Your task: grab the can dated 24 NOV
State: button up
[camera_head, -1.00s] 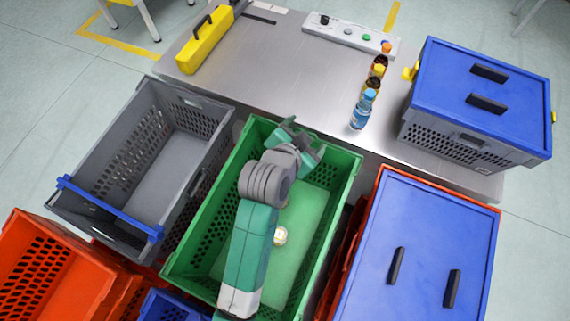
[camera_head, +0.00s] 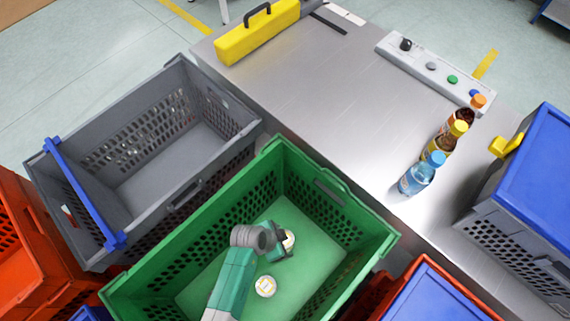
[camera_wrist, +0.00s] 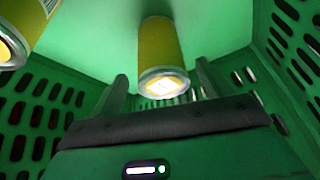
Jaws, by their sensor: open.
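Two yellow cans with pale tops are in the green crate (camera_head: 135,284). One can (camera_head: 288,239) is beside my gripper (camera_head: 281,243); the other can (camera_head: 265,286) stands on the crate floor nearer the camera. In the wrist view, one can (camera_wrist: 160,50) shows ahead between the two fingers of my gripper (camera_wrist: 162,76), which are apart and empty. Another can (camera_wrist: 22,30) is at the upper left, cut by the frame edge. Each has a white and yellow label on its end. I cannot read any date.
The green crate's perforated walls surround my gripper. A grey crate (camera_head: 215,95) stands to the left. On the steel table (camera_head: 330,110) are bottles (camera_head: 417,178), a yellow toolbox (camera_head: 255,38) and a button panel (camera_head: 440,72). A blue-lidded crate (camera_head: 545,175) is at right.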

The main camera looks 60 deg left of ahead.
jog(key=b+x, duration=0.2)
jog(key=x, duration=0.2)
jog(key=shift+w+a+f, duration=0.1)
jog(key=shift+w+f, duration=0.15)
jog(key=shift+f, duration=0.1)
jog(key=shift+r, duration=0.15)
jog(key=c, duration=1.3)
